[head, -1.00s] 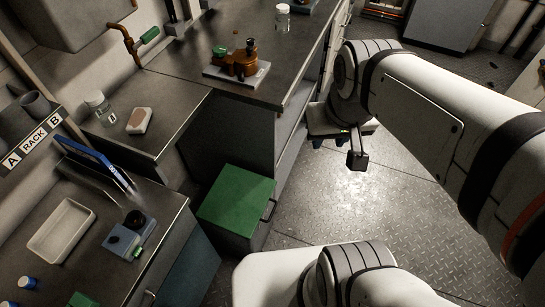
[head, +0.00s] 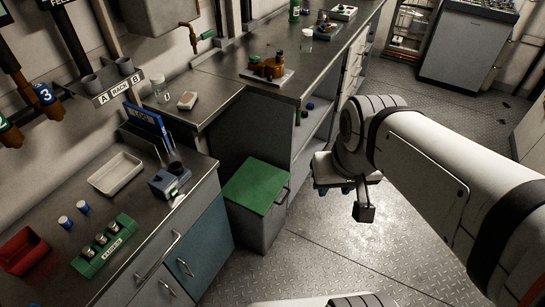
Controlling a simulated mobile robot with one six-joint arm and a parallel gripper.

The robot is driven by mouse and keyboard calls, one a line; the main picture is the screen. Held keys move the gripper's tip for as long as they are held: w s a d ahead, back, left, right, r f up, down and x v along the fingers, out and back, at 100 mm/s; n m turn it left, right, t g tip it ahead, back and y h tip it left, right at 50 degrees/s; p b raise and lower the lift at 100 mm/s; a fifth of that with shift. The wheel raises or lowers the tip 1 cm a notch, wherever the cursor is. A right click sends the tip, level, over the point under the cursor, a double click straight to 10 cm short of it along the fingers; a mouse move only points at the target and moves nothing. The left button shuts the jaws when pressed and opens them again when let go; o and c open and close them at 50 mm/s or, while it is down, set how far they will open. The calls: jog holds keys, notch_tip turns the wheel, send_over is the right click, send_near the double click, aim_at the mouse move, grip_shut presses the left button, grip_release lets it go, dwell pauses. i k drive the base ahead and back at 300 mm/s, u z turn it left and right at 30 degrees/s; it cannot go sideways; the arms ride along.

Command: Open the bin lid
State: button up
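The bin (head: 256,222) is a grey box with a flat green lid (head: 256,187). It stands on the floor between the blue-fronted cabinet and the taller counter. The lid lies flat and shut on top. A dark handle shows on the bin's right side, near the lid edge. My gripper (head: 345,190) is to the right of the bin, above the floor and apart from the lid. My own wrist largely hides its fingers, so I cannot see whether it is open.
The blue-fronted cabinet (head: 199,256) with bar handles stands left of the bin. The taller counter (head: 300,85), with open shelves below, runs behind it. The metal floor (head: 330,245) right of and in front of the bin is clear.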

aim_at(257, 185)
jog(key=i, duration=1)
jog(key=u, duration=0.05)
